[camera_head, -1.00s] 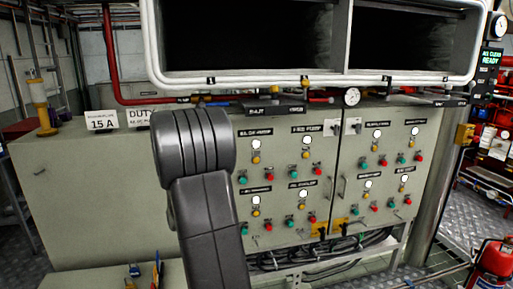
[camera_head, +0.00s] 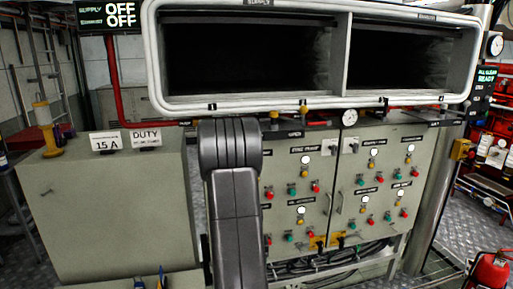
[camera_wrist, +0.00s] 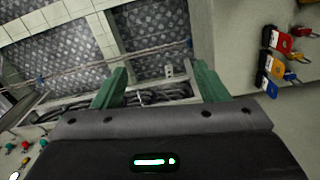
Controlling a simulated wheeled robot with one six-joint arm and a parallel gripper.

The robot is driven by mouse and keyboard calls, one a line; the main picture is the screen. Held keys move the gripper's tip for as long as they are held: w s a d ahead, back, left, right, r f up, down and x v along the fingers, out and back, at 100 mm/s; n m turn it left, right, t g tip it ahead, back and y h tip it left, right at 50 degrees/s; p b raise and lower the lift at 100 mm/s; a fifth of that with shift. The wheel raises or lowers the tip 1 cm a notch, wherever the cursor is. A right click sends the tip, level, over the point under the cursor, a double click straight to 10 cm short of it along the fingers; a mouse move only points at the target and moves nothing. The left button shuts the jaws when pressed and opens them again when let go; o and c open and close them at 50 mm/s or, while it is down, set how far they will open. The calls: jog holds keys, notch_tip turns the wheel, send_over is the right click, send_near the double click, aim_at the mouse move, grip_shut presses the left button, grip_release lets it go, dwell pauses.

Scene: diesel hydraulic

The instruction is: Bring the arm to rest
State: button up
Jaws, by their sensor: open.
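My gripper (camera_wrist: 158,82) shows in the wrist view with its two green fingers apart and nothing between them. Beyond the fingers are floor plating and dark cables; no contact with anything shows. In the head view my dark grey arm link (camera_head: 235,220) stands upright in front of the control cabinet (camera_head: 340,190) and hides part of its left panel. The gripper itself is not visible in the head view.
Red, blue and yellow padlock-like items (camera_wrist: 275,62) hang at right in the wrist view. A red extinguisher (camera_head: 490,272) stands at lower right.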

jog(key=shift+w+d+r+m+p, duration=0.15)
jog(key=shift+d+r+m+p, duration=0.1)
jog(key=shift+d, duration=0.25)
jog(key=shift+w+d+r+m+p, duration=0.1)
jog(key=shift+d+m+p, duration=0.15)
jog(key=shift+d, duration=0.2)
jog(key=shift+s, duration=0.1)
